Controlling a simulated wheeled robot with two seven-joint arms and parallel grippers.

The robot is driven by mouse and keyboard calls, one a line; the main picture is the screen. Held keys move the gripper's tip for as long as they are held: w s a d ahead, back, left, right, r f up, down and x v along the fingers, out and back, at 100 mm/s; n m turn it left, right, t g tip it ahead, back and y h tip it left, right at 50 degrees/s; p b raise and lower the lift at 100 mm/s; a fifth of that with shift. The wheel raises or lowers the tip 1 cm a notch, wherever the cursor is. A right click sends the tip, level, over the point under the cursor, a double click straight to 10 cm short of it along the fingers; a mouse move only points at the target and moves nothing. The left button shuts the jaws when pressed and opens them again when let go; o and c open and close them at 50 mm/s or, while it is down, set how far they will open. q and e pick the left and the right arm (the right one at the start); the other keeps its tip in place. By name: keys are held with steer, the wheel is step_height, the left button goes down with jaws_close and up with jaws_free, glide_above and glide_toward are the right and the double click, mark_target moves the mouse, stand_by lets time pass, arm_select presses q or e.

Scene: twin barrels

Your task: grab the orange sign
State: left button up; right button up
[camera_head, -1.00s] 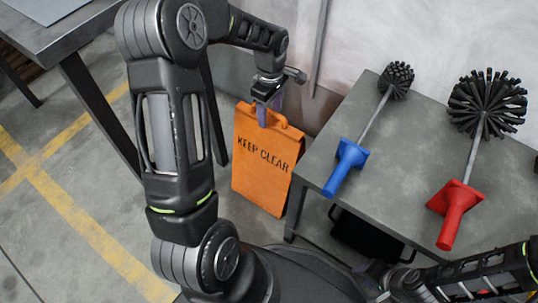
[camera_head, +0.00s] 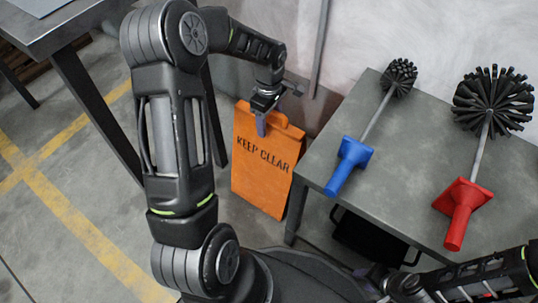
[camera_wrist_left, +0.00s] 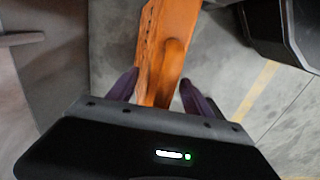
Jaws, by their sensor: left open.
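The orange sign (camera_head: 262,165), marked "KEEP CLEAR", stands upright on the floor between the two tables in the head view. My left gripper (camera_head: 261,127) is at its top edge, by the handle. In the left wrist view the sign's orange top (camera_wrist_left: 163,62) lies between the two purple fingers of my left gripper (camera_wrist_left: 160,88). The fingers are open, one on each side of it, with a gap showing at least on the right. My right arm shows at the lower right of the head view, but I cannot make out its gripper.
A grey table (camera_head: 400,150) on the right holds a blue-handled brush (camera_head: 350,165) and a red-handled brush (camera_head: 462,205). A dark bin (camera_head: 370,238) is under it. Another table (camera_head: 60,35) stands at the upper left. Yellow-lined floor (camera_head: 85,230) is clear on the left.

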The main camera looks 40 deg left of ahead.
arm_select(q)
steer(key=shift+c, duration=0.3)
jaws_close()
stand_by(0.5)
steer(key=shift+w, duration=0.1)
stand_by(0.6)
